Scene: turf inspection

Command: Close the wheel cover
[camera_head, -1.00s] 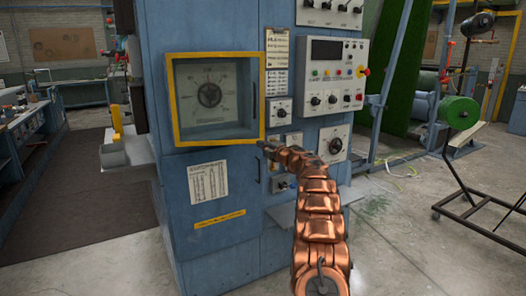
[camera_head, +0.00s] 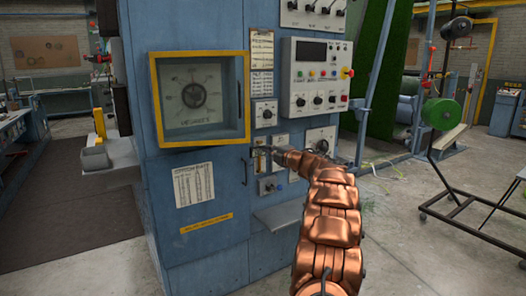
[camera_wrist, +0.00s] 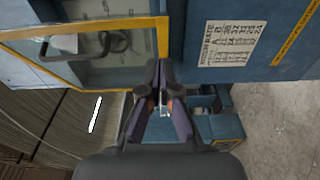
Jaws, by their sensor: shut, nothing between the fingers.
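The wheel cover, a clear pane in a yellow frame (camera_head: 154,100), is on the front of a blue cabinet. A round dial wheel (camera_head: 193,95) shows through the pane. The cover looks close to the cabinet front, but I cannot tell whether it is fully shut. My gripper (camera_head: 256,151) is just below and right of the cover's lower right corner. In the wrist view, my gripper (camera_wrist: 157,68) has its fingers together and empty, beside the yellow frame (camera_wrist: 163,38). I cannot tell whether they touch it.
A control panel (camera_head: 316,77) with knobs and buttons stands right of the cover. A small ledge (camera_head: 279,216) juts out below my gripper. A wheeled stand with a green roll (camera_head: 440,113) is at the right. The floor in front is clear.

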